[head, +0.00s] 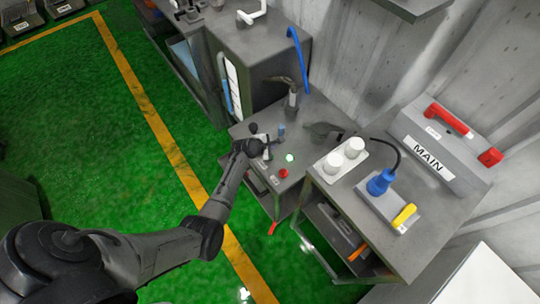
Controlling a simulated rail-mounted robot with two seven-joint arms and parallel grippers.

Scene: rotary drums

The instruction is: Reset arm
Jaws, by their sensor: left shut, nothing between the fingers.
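My left arm comes in from the lower left and reaches up to a small grey workbench. My left gripper (268,143) is at its end, over the left part of the bench top, small and partly hidden by its own wrist. It is shut with nothing seen in it. Beside it on the bench are a small blue cylinder (281,130), a red button (283,173) and a lit green-white lamp (290,157). I cannot tell whether the gripper touches anything there. My right gripper is not in view.
A right-hand bench holds two white cylinders (344,155), a blue plug (380,182), a yellow handle (404,215) and a grey MAIN switch box (440,150) with red handles. A grey cabinet (262,55) stands behind. The green floor (90,130) is open at left.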

